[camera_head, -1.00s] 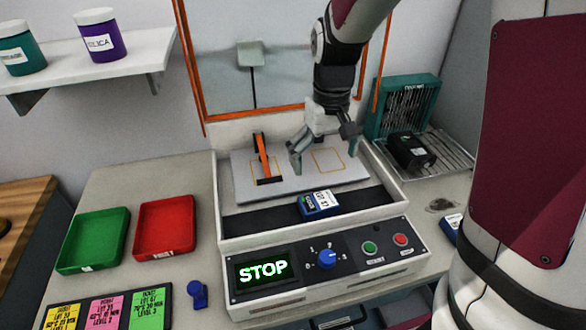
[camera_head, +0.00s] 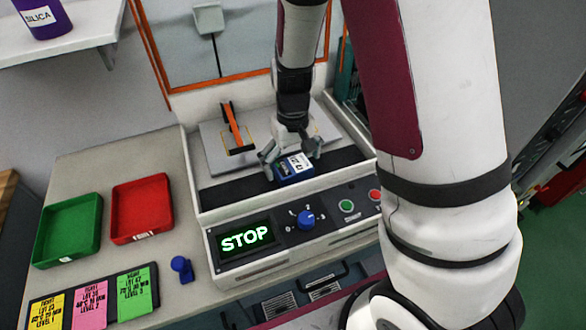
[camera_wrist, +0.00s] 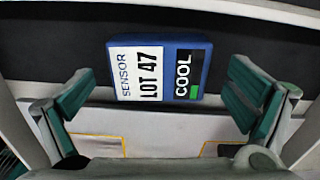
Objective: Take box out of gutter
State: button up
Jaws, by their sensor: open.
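A blue box (camera_head: 287,176) with a white label lies in the dark gutter (camera_head: 228,193) at the front of the machine. In the wrist view the box (camera_wrist: 188,68) reads "SENSOR LOT 47" and "COOL", with a small green mark. My gripper (camera_head: 291,158) is open just above and behind the box in the head view, with fingers toward either side of it. In the wrist view the fingers (camera_wrist: 160,100) are well apart, nothing between them gripped, and the box sits ahead between them. Contact with the box does not show.
The machine's front panel has a lit "STOP" display (camera_head: 245,238), a blue knob (camera_head: 305,219) and a green button (camera_head: 346,206). A light plate (camera_head: 212,150) with an orange bar (camera_head: 235,128) lies behind the gutter. Green (camera_head: 68,229) and red (camera_head: 141,208) trays stand at left.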

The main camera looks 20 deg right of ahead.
jog(key=shift+f, duration=0.85)
jog(key=shift+c, duration=0.3)
jog(key=c, duration=1.3)
